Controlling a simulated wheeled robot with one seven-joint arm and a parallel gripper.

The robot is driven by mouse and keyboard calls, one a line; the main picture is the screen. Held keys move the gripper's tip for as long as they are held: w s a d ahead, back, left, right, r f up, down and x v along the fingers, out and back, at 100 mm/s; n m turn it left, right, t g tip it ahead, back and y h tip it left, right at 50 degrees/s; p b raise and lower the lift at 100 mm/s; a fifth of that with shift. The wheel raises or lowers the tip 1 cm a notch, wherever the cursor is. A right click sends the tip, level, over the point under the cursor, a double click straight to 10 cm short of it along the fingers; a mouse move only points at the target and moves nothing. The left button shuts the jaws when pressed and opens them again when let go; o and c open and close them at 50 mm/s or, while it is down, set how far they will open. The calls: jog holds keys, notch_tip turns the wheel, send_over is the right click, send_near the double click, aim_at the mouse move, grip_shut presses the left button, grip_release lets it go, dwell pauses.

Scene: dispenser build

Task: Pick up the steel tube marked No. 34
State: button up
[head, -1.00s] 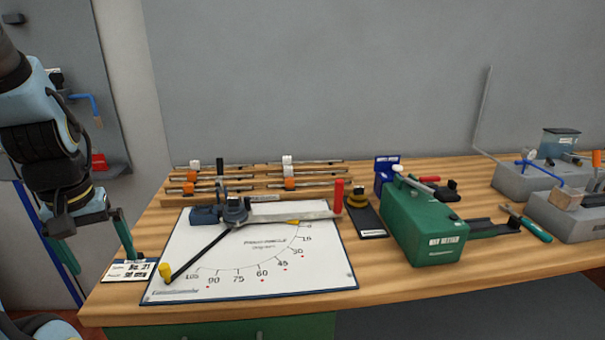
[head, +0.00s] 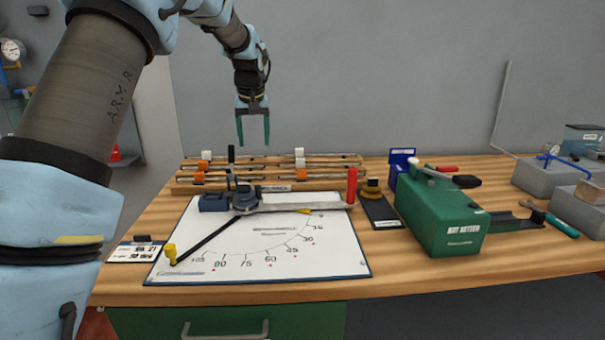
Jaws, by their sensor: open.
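Several steel tubes (head: 250,160) lie lengthwise on a low wooden rack (head: 215,188) at the back left of the bench. White and orange tags sit on them, among them a white tag (head: 207,155) and an orange tag (head: 301,174). The markings are too small to read, so I cannot tell which tube is No. 34. My gripper (head: 254,143) hangs above the rack with its two green fingers pointing down. It is open and empty, apart from the tubes.
A tube bender (head: 240,200) with an angle board (head: 190,245) lies in front of the rack. A green machine (head: 440,225) and grey blocks (head: 545,178) stand on the right. A small card (head: 135,252) lies at left.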

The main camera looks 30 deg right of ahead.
jog(key=m+b, duration=0.1)
send_near(301, 159)
jog(key=shift+t+h, duration=0.3)
jog(key=shift+t, duration=0.1)
jog(key=p+x, duration=0.2)
jog(key=x, duration=0.2)
jog(key=p+x, duration=0.1)
jog(key=x, duration=0.3)
jog(key=shift+a+f+p, duration=0.2)
jog(key=shift+f+p, duration=0.15)
grip_shut()
